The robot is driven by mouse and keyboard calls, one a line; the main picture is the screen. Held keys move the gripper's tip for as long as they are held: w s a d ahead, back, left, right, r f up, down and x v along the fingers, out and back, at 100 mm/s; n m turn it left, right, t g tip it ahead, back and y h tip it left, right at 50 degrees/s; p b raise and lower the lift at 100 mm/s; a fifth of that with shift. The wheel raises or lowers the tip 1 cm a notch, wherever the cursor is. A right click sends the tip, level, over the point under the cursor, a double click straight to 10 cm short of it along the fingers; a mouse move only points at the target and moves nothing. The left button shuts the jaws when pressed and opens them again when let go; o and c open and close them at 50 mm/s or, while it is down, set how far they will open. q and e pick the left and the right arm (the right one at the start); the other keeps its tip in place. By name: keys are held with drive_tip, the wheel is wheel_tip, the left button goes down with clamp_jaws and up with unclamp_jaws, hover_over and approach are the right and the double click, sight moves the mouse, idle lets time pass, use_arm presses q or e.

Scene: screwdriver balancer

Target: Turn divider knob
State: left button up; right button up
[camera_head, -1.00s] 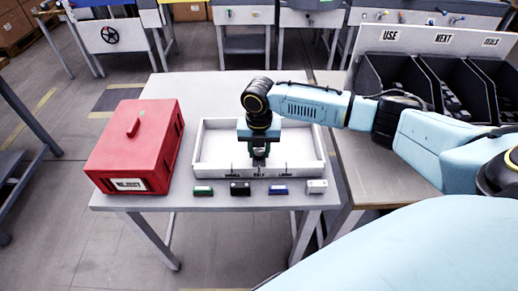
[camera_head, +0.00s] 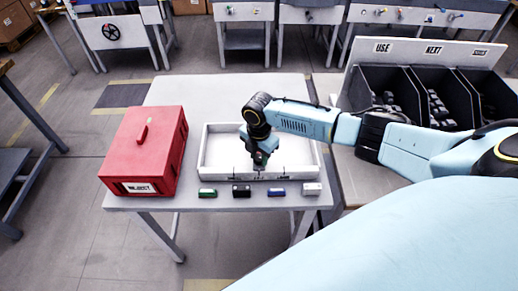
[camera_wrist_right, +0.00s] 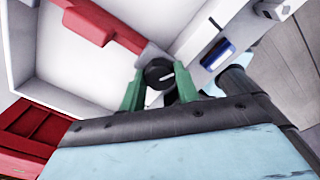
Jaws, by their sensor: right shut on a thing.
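A black round knob (camera_wrist_right: 160,73) with a white pointer line shows in the right wrist view. It sits between the green fingers of my right gripper (camera_wrist_right: 160,82), which is shut on it. In the head view my right gripper (camera_head: 261,160) reaches down at the front wall of the white tray (camera_head: 206,152), and the knob is hidden behind it. A red bar (camera_wrist_right: 103,25) runs through the tray beside the knob in the wrist view. My left gripper is out of view.
A red box (camera_head: 148,155) marked REJECT stands left of the tray. Green (camera_head: 207,193), black (camera_head: 241,190), blue (camera_head: 276,192) and white (camera_head: 312,189) blocks lie along the table's front edge. Dark bins (camera_head: 388,95) stand at the right. The back of the table is clear.

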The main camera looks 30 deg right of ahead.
sight(259, 157)
drive_tip(key=m+p, duration=0.3)
drive_tip(key=m, duration=0.2)
drive_tip(key=shift+r+m+p, duration=0.15)
drive_tip(key=shift+m+p, duration=0.15)
drive_tip(key=m+p, duration=0.2)
drive_tip(key=m, duration=0.3)
drive_tip(key=shift+m+p, duration=0.3)
drive_tip(key=o, duration=1)
drive_tip(key=shift+c, duration=0.2)
drive_tip(key=shift+r, duration=0.45)
wheel_tip(259, 157, up, 12)
drive_tip(key=p, duration=0.1)
drive_tip(key=shift+r, duration=0.15)
